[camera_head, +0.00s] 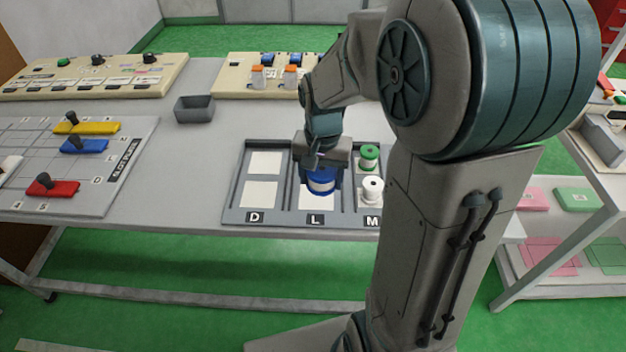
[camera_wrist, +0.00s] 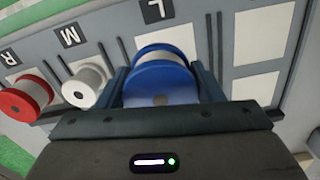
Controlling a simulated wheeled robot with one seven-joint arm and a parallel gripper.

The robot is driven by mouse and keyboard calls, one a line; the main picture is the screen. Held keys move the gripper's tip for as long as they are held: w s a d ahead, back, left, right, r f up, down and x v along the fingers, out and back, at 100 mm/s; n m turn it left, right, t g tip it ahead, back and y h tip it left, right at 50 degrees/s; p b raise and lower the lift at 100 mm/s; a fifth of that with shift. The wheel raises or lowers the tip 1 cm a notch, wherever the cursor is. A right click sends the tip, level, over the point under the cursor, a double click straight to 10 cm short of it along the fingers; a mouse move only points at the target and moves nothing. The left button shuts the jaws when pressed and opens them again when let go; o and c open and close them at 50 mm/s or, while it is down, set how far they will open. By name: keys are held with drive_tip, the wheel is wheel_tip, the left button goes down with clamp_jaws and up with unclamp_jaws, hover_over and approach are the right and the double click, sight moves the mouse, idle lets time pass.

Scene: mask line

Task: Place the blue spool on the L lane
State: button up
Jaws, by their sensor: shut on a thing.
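The blue spool (camera_head: 321,183) has blue flanges and a pale winding. My gripper (camera_head: 322,163) is shut on it, over the L lane of the grey lane tray (camera_head: 232,214). In the wrist view the blue spool (camera_wrist: 160,82) sits between the two fingers of my gripper (camera_wrist: 166,90), with the L label (camera_wrist: 153,11) beyond it. The L label (camera_head: 315,219) also shows below the spool in the head view. I cannot tell whether the spool touches the lane floor.
The M lane, to the right, holds a green spool (camera_head: 369,156) and a white spool (camera_head: 372,190). A red spool (camera_wrist: 26,98) shows near the R label in the wrist view. The D lane (camera_head: 259,194) is empty. A small grey bin (camera_head: 194,108) stands behind, to the left.

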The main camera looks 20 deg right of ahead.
sight(316, 197)
drive_tip(key=shift+w+a+f, duration=0.4)
drive_tip(key=shift+w, duration=0.2)
drive_tip(key=shift+f, duration=2)
drive_tip(key=shift+f+b, duration=0.1)
drive_tip(key=shift+b, duration=0.2)
drive_tip(key=shift+f, duration=0.15)
drive_tip(key=o, duration=1.1)
